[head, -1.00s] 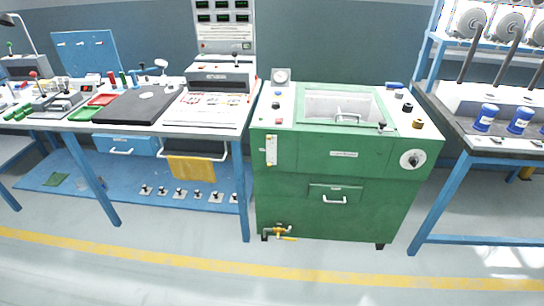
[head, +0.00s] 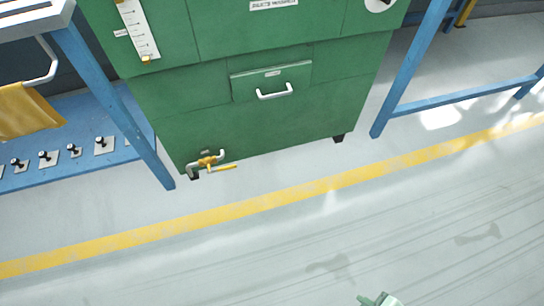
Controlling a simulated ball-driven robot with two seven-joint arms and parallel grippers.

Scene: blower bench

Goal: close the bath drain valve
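The bath drain valve (head: 207,161) is low on the front left of the green bath cabinet (head: 285,125). It has a brass-yellow body on a short grey pipe with bent ends. Its yellow lever (head: 224,168) points to the right, roughly along the cabinet's lower edge. A small pale green and grey part, seemingly the tip of my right gripper (head: 378,300), shows at the bottom edge, well away from the valve. Most of it is cut off, so its opening cannot be seen. My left gripper is out of view.
A blue bench leg (head: 115,95) stands just left of the valve, with a blue lower shelf (head: 85,150) holding several small black-knobbed pieces. Another blue frame (head: 410,70) stands to the right. The floor in front, crossed by a yellow line (head: 250,208), is clear.

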